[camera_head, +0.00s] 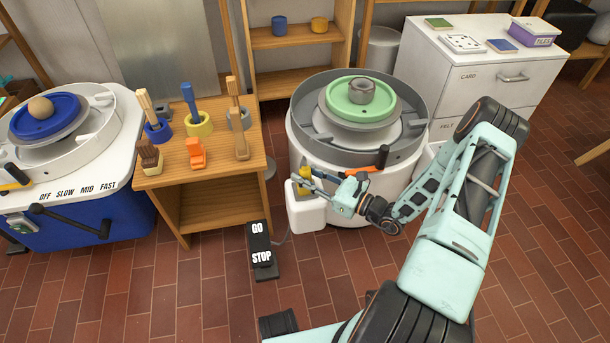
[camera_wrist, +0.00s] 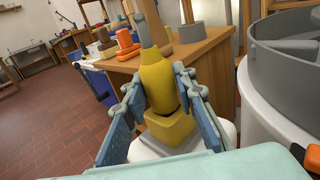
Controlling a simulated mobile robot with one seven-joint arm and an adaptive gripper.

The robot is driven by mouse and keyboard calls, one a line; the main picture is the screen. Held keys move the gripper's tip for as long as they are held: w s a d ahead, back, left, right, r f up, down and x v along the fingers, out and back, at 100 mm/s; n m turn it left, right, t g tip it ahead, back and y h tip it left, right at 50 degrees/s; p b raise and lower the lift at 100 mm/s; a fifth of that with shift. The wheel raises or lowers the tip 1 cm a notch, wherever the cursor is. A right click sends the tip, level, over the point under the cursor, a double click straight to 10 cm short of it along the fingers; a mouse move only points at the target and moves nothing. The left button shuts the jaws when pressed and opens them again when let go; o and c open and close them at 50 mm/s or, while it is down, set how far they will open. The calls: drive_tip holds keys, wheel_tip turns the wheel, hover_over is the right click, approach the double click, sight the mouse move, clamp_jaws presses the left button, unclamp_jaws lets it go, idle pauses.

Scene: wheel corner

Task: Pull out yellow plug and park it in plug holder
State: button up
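The yellow plug (camera_wrist: 155,75) stands upright with its lower end at a yellow block-shaped socket (camera_wrist: 168,130), a dark band showing between them. In the head view the plug (camera_head: 305,174) shows small at a white box (camera_head: 307,214) beside the right-hand wheel, partly hidden by my gripper. My gripper (camera_head: 316,181) reaches in from the right. In the wrist view its two fingers (camera_wrist: 160,95) lie on either side of the plug, very close to it. I cannot tell whether they press on it. I cannot make out for sure which thing is the plug holder.
A wooden stand (camera_head: 216,175) with brushes, tools in rings and an orange piece (camera_head: 196,153) is to the left. The right-hand wheel (camera_head: 357,120) and its orange-handled lever (camera_head: 382,157) are close to my gripper. A GO/STOP pedal (camera_head: 261,250) lies on the floor.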

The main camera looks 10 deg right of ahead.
sight(307, 167)
clamp_jaws()
drive_tip(key=shift+r, duration=0.1)
drive_tip(key=shift+r, duration=0.25)
drive_tip(key=r, duration=0.1)
drive_tip(key=r+p, duration=0.1)
drive_tip(key=r, duration=0.1)
drive_tip(key=shift+s+d+r+p, duration=0.1)
drive_tip(key=shift+s+r+p, duration=0.2)
drive_tip(key=shift+p, duration=0.1)
drive_tip(key=s+d+r+p, duration=0.4)
drive_tip(key=s+r, duration=0.4)
drive_tip(key=s, duration=0.5)
drive_tip(key=shift+r, duration=0.35)
drive_tip(key=shift+w+r+p, duration=0.1)
drive_tip(key=shift+r+p, duration=0.05)
drive_tip(key=shift+p, duration=0.15)
drive_tip(key=shift+r+p, duration=2.15)
drive_tip(key=shift+r, duration=0.5)
